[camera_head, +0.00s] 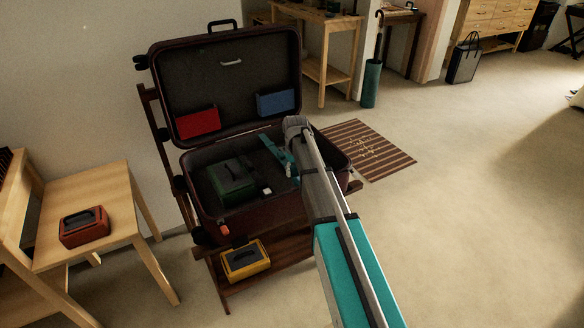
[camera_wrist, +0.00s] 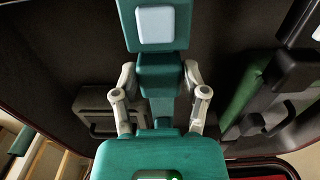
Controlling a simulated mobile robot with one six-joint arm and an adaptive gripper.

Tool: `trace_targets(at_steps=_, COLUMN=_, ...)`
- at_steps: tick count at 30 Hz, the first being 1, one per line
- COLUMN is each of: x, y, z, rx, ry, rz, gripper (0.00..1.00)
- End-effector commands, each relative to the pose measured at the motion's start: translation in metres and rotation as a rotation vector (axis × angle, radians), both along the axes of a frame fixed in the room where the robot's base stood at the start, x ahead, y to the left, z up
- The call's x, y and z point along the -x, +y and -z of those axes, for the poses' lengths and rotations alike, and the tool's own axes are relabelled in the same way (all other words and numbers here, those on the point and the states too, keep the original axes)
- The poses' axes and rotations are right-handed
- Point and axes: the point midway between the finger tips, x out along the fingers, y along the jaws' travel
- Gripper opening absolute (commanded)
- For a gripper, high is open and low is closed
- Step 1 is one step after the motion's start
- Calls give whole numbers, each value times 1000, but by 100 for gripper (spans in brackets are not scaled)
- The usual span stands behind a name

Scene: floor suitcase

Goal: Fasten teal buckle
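The dark suitcase (camera_head: 265,225) stands open on a low wooden rack. In the wrist view a teal part with a pale square (camera_wrist: 155,24) is at the top centre, likely the buckle. A narrower teal block (camera_wrist: 160,72) lies in line just below it. My gripper (camera_wrist: 159,72) has its grey fingers on both sides of this block, close to its edges. I cannot tell whether they press on it. In the head view a teal piece (camera_head: 276,150) shows inside the suitcase beside my arm's end. My arm hides part of the suitcase's right side.
A dark green case (camera_head: 232,180) lies in the suitcase. Red (camera_head: 197,123) and blue (camera_head: 276,103) items sit in the lid. A yellow case (camera_head: 245,260) is on the rack's lower shelf. An orange case (camera_head: 84,227) is on the wooden table at left. The floor at right is clear.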

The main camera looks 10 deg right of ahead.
Motion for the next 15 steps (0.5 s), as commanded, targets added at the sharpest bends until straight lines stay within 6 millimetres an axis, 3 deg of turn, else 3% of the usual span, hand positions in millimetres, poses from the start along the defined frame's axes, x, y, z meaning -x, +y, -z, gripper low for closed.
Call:
trace_targets(at_steps=1, x=1, y=0, z=-8, rx=-4, ry=-10, rz=0, gripper=36)
trace_targets(at_steps=7, x=2, y=1, z=-36, rx=-31, ry=-87, rz=-3, gripper=0)
trace_targets(at_steps=15, x=1, y=1, z=-83, rx=-76, ry=-227, rz=-2, gripper=0)
